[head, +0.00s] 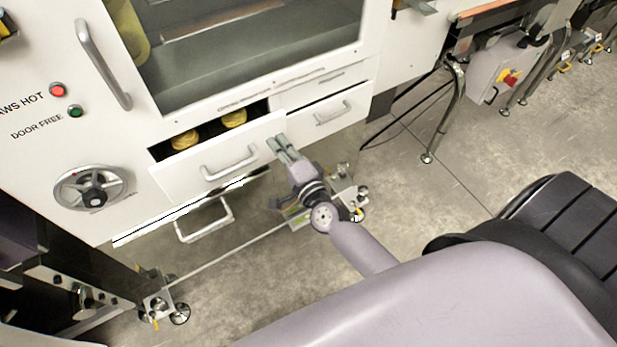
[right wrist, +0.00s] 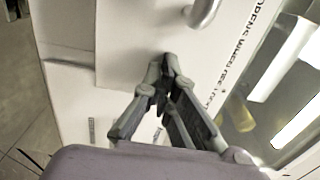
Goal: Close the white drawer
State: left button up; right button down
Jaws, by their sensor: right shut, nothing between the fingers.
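The white drawer (head: 190,175) at the lower left of the white machine stands partly open, tilted in the picture. Its bar handle (head: 228,164) is on the front panel, and two yellow round things (head: 185,140) show inside. My right gripper (head: 277,145) is shut and empty, with its fingertips at the right end of the drawer front. In the right wrist view the shut fingertips (right wrist: 170,62) lie over the white front panel (right wrist: 125,45), apart from a handle (right wrist: 203,12). I cannot tell whether they touch the panel. My left gripper is not in view.
A handwheel (head: 90,188) is left of the open drawer. A folding metal step or handle (head: 205,220) hangs below. Grey floor (head: 400,190) is free to the right.

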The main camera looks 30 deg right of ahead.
aim_at(271, 134)
jog(key=w, duration=0.4)
jog(key=shift+w, duration=0.2)
jog(key=shift+w+a, duration=0.1)
jog(key=shift+w, duration=0.45)
jog(key=shift+r, duration=0.15)
jog(key=shift+w+r, duration=0.1)
jog(key=shift+r, duration=0.05)
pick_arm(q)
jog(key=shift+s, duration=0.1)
